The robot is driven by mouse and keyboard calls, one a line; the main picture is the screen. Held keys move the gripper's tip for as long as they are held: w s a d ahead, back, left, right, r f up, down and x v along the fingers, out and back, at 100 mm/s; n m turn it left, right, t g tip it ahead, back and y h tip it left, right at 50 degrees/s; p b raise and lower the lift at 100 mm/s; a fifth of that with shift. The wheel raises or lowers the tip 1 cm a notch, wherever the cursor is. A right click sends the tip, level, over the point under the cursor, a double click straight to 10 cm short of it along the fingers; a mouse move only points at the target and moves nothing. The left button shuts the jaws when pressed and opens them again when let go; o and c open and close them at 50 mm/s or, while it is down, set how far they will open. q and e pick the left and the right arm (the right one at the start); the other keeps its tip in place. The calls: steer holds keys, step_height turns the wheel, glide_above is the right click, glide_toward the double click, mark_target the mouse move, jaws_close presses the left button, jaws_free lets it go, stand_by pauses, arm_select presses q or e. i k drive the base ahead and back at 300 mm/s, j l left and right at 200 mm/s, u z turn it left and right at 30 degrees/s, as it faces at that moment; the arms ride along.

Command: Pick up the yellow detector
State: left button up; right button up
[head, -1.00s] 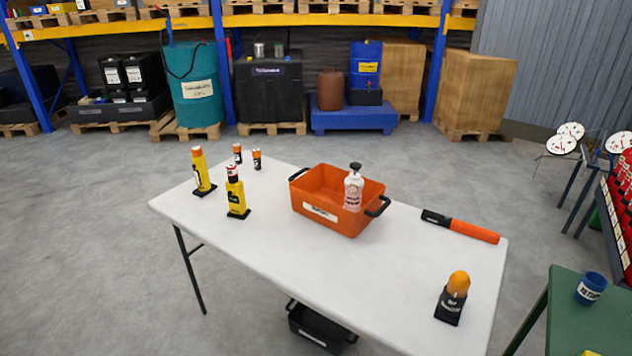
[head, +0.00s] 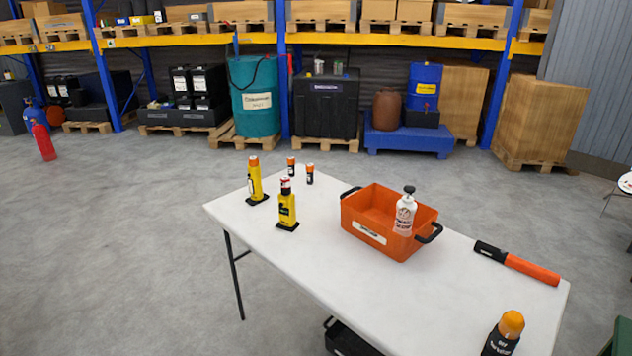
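Two yellow devices stand upright on black bases at the left end of the white table (head: 330,265). The farther yellow device (head: 255,182) has an orange top. The nearer yellow device (head: 287,208) has a dark red and white top. I cannot tell from their labels which one is the detector. Neither of my grippers shows in the head view.
An orange bin (head: 372,238) holds a white pump bottle (head: 405,212). Two small batteries (head: 310,174) stand behind the yellow devices. An orange-black baton (head: 517,263) and an orange beacon (head: 504,334) are at right. Floor left of the table is clear.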

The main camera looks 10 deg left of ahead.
mark_target(287, 221)
steer(key=i+j, duration=0.15)
steer(key=j, duration=0.15)
steer(key=i+j+z, duration=0.2)
steer(key=i+j, duration=0.15)
steer(key=j, duration=0.3)
steer(key=i+j, duration=0.15)
steer(key=j, duration=0.2)
steer(key=i+j+z, duration=0.1)
steer(key=j, duration=0.2)
steer(key=i, duration=0.05)
